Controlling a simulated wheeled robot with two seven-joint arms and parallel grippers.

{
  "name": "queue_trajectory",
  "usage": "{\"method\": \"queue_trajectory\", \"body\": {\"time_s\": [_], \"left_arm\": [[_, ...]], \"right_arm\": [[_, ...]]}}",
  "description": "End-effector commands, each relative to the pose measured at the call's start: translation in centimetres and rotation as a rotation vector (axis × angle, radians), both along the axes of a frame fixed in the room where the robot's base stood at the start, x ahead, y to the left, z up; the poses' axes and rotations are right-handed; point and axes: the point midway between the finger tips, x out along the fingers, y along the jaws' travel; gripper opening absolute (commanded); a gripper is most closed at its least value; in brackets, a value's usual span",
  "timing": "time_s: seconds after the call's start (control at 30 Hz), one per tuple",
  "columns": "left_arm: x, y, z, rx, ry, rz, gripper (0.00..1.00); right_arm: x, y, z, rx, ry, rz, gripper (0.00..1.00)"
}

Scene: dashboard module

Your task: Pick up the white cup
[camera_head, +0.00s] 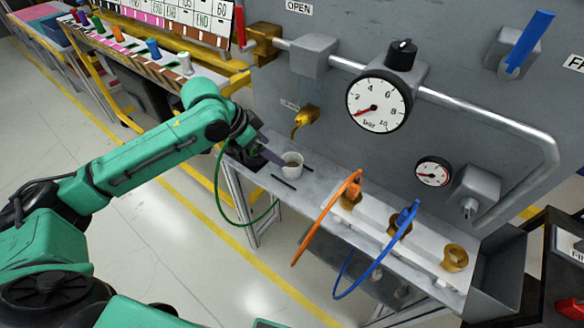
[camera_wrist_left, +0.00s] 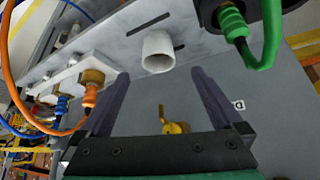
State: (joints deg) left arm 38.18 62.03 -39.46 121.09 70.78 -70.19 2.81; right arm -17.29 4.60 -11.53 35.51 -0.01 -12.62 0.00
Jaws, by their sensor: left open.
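The white cup (camera_head: 292,162) stands upright on the grey shelf below the brass tap (camera_head: 304,119). It looks brownish inside in the head view. My left gripper (camera_head: 277,157) is just left of the cup at about its rim height. In the left wrist view, the jaws (camera_wrist_left: 159,76) are spread wide and empty. The cup (camera_wrist_left: 158,52) shows beyond the fingertips, roughly centred between them. It looks apart from the fingers there. One finger partly overlaps the cup's edge in the head view, so contact is hard to judge. My right gripper is not in view.
The shelf (camera_head: 325,195) carries a white block with orange (camera_head: 352,190) and blue (camera_head: 403,219) hoses at the right. A green hose (camera_wrist_left: 270,35) hangs near the shelf's left end. The panel with a pressure gauge (camera_head: 379,101) rises behind. A yellow-railed rack stands at the far left.

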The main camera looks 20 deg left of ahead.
Motion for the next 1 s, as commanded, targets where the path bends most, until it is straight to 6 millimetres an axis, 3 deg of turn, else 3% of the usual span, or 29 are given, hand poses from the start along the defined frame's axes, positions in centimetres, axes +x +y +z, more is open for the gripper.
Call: {"method": "queue_trajectory", "body": {"time_s": [0.2, 0.53, 0.8, 0.83, 0.87, 1.0], "left_arm": [[2.1, -2.2, -4.5, -0.002, 0.001, 0.0, 1.0], [3.8, -4.4, -9.0, -0.001, 0.0, -0.001, 1.0], [4.2, -4.7, -10.1, 0.001, -0.003, -0.001, 1.0], [4.2, -4.7, -10.1, 0.001, -0.003, -0.001, 0.96], [4.2, -4.7, -10.1, 0.001, -0.003, -0.001, 0.85], [4.2, -4.7, -10.0, 0.001, -0.002, -0.001, 0.31]], "right_arm": [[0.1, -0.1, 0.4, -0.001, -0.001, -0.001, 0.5], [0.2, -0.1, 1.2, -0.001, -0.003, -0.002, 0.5], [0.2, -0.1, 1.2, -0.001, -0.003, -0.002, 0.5], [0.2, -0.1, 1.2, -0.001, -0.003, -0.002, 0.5], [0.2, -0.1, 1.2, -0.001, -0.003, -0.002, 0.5], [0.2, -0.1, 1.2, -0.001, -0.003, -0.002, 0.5]]}}
